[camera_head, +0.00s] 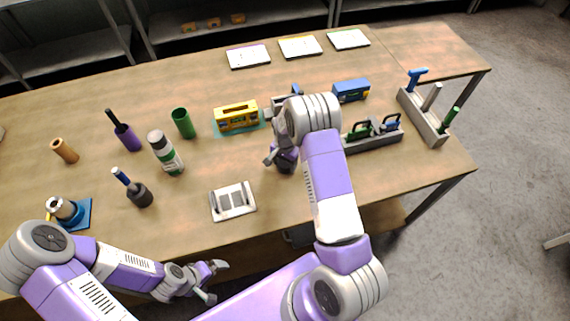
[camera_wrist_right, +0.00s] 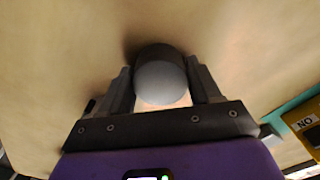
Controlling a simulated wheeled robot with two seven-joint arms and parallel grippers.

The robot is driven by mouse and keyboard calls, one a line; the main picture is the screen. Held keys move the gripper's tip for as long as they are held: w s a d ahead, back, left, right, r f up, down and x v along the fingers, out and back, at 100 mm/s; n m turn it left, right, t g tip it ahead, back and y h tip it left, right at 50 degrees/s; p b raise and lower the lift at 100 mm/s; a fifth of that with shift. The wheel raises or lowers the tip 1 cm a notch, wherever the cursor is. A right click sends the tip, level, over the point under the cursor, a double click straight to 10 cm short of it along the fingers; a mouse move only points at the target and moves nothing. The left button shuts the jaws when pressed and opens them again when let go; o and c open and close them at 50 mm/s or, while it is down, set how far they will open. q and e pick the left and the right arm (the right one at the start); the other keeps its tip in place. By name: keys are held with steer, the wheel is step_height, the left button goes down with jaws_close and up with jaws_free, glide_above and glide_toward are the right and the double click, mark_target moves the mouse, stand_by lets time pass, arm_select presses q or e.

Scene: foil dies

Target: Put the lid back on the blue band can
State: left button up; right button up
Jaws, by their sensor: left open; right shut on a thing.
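A silvery can-like thing with blue at its base (camera_head: 66,210) stands on a blue square mat (camera_head: 84,222) at the table's left front. It is small in view, and I cannot tell whether its top is covered. My right gripper (camera_head: 272,157) is low over the middle of the table, partly hidden by my right arm. In the right wrist view it is shut on a grey cylindrical thing with a pale rounded end (camera_wrist_right: 160,80); I cannot tell if this is the lid. My left gripper (camera_head: 211,282) is open and empty, in front of the table's front edge.
A white tray (camera_head: 233,201) lies front centre. A yellow box (camera_head: 237,116), blue box (camera_head: 351,90) and grey racks (camera_head: 422,118) are farther right.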

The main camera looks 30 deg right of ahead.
steer(key=shift+r, duration=0.15)
step_height(320, 180, up, 10)
steer(key=shift+f, duration=0.1)
stand_by(0.4)
steer(key=s+a+f+n+b, duration=0.1)
steer(key=a, duration=0.1)
steer(key=s+a+f+n+b, duration=0.1)
steer(key=a+n, duration=0.1)
steer(key=s+a+f+n+b, duration=0.1)
steer(key=a+n+b, duration=0.1)
steer(key=s+a+n+b, duration=0.1)
steer(key=a+n, duration=0.1)
steer(key=s+a+f+n+b, duration=0.1)
steer(key=s+a+n, duration=0.1)
steer(key=s+a+f+n+b, duration=0.1)
steer(key=s+a+n+b, duration=0.1)
steer(key=shift+s+f, duration=0.2)
steer(key=shift+s+a+n, duration=0.15)
steer(key=shift+a+n, duration=0.05)
steer(key=shift+n, duration=0.2)
arm_select(q)
step_height(320, 180, down, 8)
steer(key=shift+c, duration=0.4)
